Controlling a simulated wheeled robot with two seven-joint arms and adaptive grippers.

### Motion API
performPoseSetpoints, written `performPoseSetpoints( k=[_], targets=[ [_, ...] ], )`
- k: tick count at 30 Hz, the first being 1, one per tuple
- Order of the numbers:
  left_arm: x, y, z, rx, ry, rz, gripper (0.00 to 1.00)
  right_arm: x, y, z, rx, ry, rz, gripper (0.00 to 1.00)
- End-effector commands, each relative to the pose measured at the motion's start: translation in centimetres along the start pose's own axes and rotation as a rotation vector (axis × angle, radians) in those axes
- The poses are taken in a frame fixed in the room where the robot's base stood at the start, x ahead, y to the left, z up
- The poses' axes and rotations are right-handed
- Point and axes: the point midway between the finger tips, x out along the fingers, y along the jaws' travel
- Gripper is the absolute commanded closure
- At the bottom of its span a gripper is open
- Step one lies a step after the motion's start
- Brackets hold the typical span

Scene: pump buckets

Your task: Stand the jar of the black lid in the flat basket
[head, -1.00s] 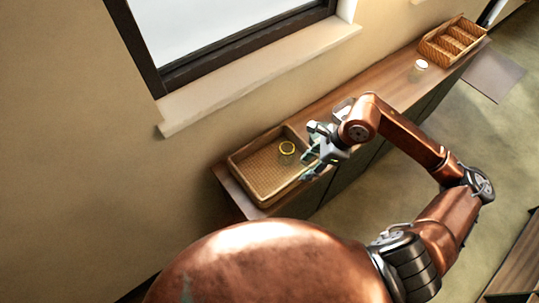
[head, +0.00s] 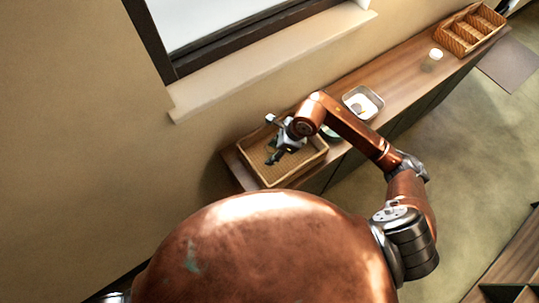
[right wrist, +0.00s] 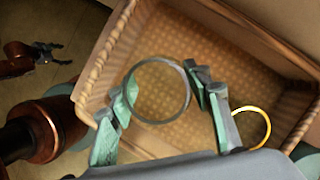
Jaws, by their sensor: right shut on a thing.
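My right gripper (head: 279,152) is over the flat wicker basket (head: 298,171) in the head view. In the right wrist view its fingers (right wrist: 165,105) are shut on a clear, round jar (right wrist: 158,92) with a dark ring, between the two green-grey pads. The basket (right wrist: 97,72) lies below; I cannot tell whether the jar touches its floor. The jar's side and any lid are hard to make out. A yellow ring (right wrist: 262,125) is in the basket, right of the fingers. My left gripper (right wrist: 57,54) is far off at the left, fingers apart, seemingly empty.
A metal tray (head: 363,104) stands on the wooden shelf (head: 393,87) to the right of the basket. Beyond it are a small white-topped jar (head: 433,58) and a divided basket (head: 470,29). The wall and window sill (head: 270,63) run along the back.

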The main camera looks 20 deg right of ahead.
Motion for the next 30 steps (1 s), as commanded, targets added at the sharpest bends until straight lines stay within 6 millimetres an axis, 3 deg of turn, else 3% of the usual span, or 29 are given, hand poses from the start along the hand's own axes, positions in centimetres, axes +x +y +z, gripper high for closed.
performPoseSetpoints(
  k=[5, 12, 18, 24, 25, 30],
  targets=[
    [-0.2, -0.1, -1.6, 0.003, 0.020, -0.001, 0.35, 1.4, 0.1, 0.5, 0.000, -0.001, 0.002, 0.84],
    [-1.2, 0.0, -0.5, 0.000, 0.007, 0.000, 0.35, 4.2, 0.1, -0.5, 0.002, 0.000, 0.001, 0.84],
    [-1.1, 0.1, 0.6, -0.002, -0.008, 0.001, 0.35, 4.5, 0.0, -0.6, -0.001, 0.000, -0.001, 0.84],
    [-0.7, 0.1, 0.5, -0.002, -0.007, 0.001, 0.35, 4.9, 0.0, -0.8, -0.001, 0.000, -0.001, 0.84],
    [-0.8, 0.1, 0.4, -0.001, -0.006, 0.001, 0.35, 4.8, 0.0, -0.8, 0.000, 0.001, -0.001, 0.53],
    [-0.8, 0.0, 0.0, -0.001, -0.001, 0.000, 0.35, 4.8, 0.0, -0.8, 0.000, 0.000, -0.001, 0.41]
  ],
)
